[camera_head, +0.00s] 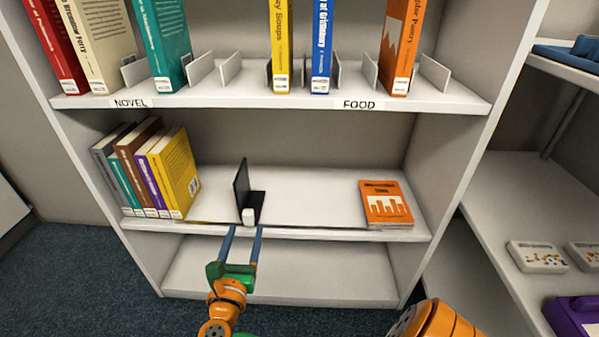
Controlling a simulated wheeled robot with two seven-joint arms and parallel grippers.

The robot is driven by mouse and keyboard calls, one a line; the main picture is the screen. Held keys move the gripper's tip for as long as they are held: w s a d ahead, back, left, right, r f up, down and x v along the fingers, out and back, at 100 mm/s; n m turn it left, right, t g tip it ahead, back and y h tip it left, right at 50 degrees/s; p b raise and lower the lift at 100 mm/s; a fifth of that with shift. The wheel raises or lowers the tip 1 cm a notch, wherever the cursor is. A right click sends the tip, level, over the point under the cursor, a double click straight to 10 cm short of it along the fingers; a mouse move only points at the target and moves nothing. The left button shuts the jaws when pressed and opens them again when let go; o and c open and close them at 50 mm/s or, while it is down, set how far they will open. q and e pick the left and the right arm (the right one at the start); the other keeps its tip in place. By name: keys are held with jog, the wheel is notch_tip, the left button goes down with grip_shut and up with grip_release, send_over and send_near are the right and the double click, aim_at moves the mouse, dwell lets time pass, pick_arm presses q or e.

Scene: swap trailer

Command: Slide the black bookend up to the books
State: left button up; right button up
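The black bookend (241,187) stands upright on the middle shelf, with a small pale block at its front foot. A clear gap lies between this yellow book and the bookend.
An orange book (385,201) lies flat at the right of the middle shelf (310,208). The upper shelf holds upright books and thin dividers above NOVEL and FOOD labels. A side shelf at right holds boxes (537,257).

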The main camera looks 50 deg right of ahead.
jog(key=s+a+f+m+g+y+p, duration=0.2)
jog(key=s+p, duration=0.7)
jog(key=p, duration=0.5)
jog(key=s+a+f+m+g+y+p, duration=0.2)
jog(key=s+m+g+y+p, duration=0.3)
jog(key=p, duration=0.9)
jog(key=s+a+m+y, duration=0.1)
jog(key=s+m+y, duration=0.1)
jog(key=s+y, duration=0.1)
jog(key=shift+s+f+g+y, duration=0.3)
jog(key=shift+s+f, duration=0.1)
jog(key=shift+s, duration=0.4)
jog(key=shift+a, duration=0.1)
